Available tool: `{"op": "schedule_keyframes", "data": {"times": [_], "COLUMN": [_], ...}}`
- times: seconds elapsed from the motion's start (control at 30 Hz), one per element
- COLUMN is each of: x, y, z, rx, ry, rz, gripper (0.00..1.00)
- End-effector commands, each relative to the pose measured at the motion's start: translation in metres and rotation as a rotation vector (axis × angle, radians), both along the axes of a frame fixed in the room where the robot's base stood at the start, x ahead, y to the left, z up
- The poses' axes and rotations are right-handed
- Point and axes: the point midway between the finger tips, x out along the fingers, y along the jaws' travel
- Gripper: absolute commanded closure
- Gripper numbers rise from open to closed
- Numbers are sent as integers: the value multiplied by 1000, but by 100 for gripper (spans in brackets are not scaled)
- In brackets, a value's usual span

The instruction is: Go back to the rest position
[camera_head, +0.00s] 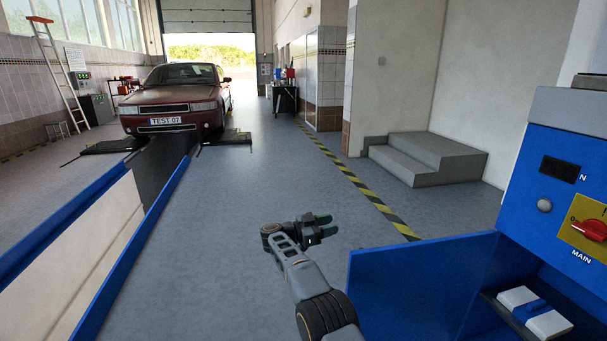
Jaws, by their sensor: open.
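My gripper (325,224) is at the end of my grey arm, low in the middle of the view.
A control panel with a red MAIN switch (594,230) is at the right. A blue-edged pit (165,205) runs at the left towards a dark red car (180,100). Grey steps (425,160) stand behind the cabinet. The middle floor is clear.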

Motion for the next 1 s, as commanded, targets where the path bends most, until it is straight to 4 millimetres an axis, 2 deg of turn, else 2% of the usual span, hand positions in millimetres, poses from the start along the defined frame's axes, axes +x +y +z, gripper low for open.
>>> {"op": "schedule_keyframes", "data": {"times": [0.03,0.17,0.2,0.3,0.37,0.43,0.53,0.67,0.8,0.9,1.0], "x": [12,40,46,48,42,26,-11,-84,-184,-248,-300], "y": [-7,-17,-19,-16,-13,-9,-3,-5,-20,-35,-50], "z": [55,159,193,267,302,334,361,368,350,332,317], "rx": [-19,-71,-80,-88,-78,-49,25,171,371,497,598], "ry": [-45,-130,-145,-142,-112,-48,89,341,657,848,994], "rz": [84,374,474,736,885,1047,1246,1420,1471,1435,1371], "gripper": [59,59,59,59,59,59,59,59,59,59,59]}}
